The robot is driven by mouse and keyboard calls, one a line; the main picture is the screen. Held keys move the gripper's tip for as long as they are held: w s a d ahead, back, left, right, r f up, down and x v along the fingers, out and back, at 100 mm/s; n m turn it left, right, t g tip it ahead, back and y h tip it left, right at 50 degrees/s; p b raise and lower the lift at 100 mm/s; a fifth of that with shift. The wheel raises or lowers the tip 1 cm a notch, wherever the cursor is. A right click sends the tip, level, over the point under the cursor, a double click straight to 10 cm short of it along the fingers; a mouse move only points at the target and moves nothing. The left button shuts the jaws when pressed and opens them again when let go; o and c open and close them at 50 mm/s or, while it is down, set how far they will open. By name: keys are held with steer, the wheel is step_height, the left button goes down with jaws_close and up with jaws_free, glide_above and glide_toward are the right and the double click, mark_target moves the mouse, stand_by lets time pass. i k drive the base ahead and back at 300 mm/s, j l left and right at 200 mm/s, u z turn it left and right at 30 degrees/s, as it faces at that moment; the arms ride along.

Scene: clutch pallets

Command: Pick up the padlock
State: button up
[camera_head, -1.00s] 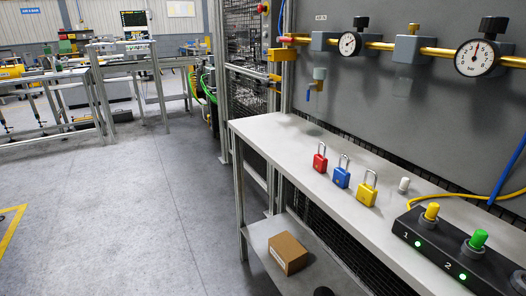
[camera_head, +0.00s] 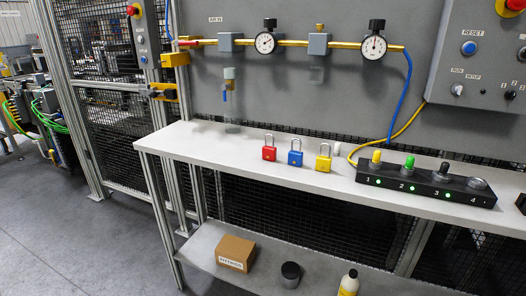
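Three padlocks stand upright in a row on the white bench top (camera_head: 215,148). The red padlock (camera_head: 269,153) is at the left, the blue padlock (camera_head: 295,158) in the middle and the yellow padlock (camera_head: 323,163) at the right. Each has a silver shackle pointing up, and small gaps separate them. My gripper is not in view.
The lower shelf holds a cardboard box (camera_head: 236,252), a dark round container (camera_head: 290,274) and a bottle (camera_head: 349,283). Floor (camera_head: 60,220) at left is clear.

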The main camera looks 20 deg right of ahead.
mark_target(268, 153)
steer(key=i+j, duration=0.2)
steer(key=j, duration=0.15)
steer(key=i+j, duration=0.15)
steer(key=j, duration=0.2)
steer(key=i+j+z, duration=0.1)
steer(key=j, duration=0.25)
steer(key=i+j, duration=0.4)
steer(key=j, duration=0.3)
steer(key=i+j, duration=0.2)
steer(key=j, duration=0.15)
steer(key=i+j+z, duration=0.1)
steer(key=j, duration=0.25)
steer(key=i+j, duration=0.2)
steer(key=j, duration=0.15)
steer(key=i+l, duration=0.1)
steer(key=i, duration=0.15)
